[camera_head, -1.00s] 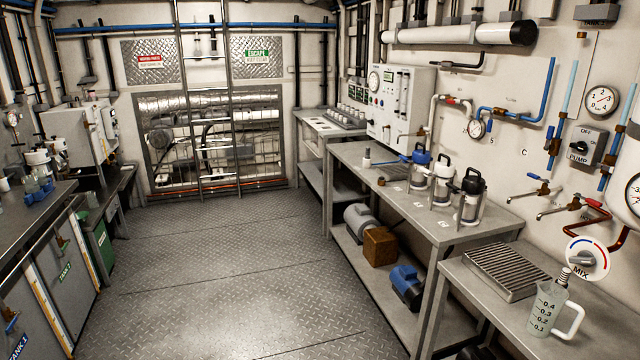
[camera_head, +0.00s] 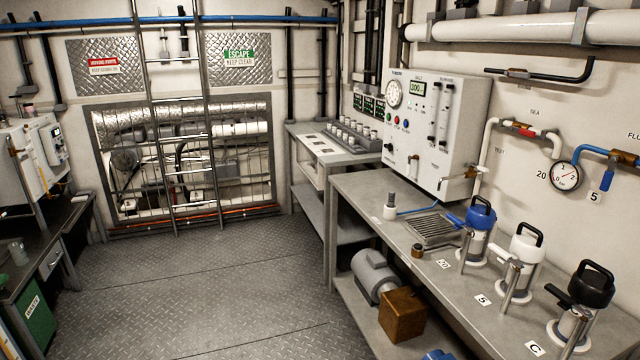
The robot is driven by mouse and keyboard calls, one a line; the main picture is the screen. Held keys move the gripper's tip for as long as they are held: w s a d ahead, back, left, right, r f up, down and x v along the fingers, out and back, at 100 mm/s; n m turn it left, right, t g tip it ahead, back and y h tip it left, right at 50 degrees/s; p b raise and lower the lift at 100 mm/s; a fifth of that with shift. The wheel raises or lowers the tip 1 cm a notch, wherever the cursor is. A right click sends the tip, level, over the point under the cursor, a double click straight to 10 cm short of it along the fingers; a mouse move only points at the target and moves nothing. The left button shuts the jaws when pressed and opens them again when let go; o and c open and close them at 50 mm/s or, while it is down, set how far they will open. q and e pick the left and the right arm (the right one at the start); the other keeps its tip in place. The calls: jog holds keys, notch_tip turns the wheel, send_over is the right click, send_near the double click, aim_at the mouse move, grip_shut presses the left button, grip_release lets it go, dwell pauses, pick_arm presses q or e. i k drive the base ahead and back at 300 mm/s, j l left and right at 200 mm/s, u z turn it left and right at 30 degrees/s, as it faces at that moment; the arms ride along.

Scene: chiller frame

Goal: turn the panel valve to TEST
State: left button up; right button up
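The white control panel (camera_head: 440,135) is on the right wall above the middle bench, with a round gauge, a green display reading about 300, coloured buttons and flow tubes. Low on its face is a small valve-like fitting (camera_head: 413,160); its label and setting are too small to read. A brass valve (camera_head: 468,173) sits at the panel's lower right edge, joined to a pale pipe. The word TEST (camera_head: 500,152) is on the wall beside that pipe, and SEA (camera_head: 535,112) is above it. Neither of my grippers is in view.
The bench (camera_head: 385,210) below the panel carries a drain grate (camera_head: 432,228) and blue, white and black-topped canisters (camera_head: 478,225). A motor (camera_head: 374,272) and brown box (camera_head: 402,315) are on its lower shelf. The floor (camera_head: 210,290) to the left is clear.

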aim_at(408, 169)
jog(key=i+z, duration=0.25)
jog(key=i, duration=0.2)
jog(key=i+j+z, duration=0.25)
jog(key=i, duration=0.2)
jog(key=i+j+z, duration=0.25)
jog(key=i, duration=0.15)
jog(key=i+j+z, duration=0.25)
jog(key=i, duration=0.15)
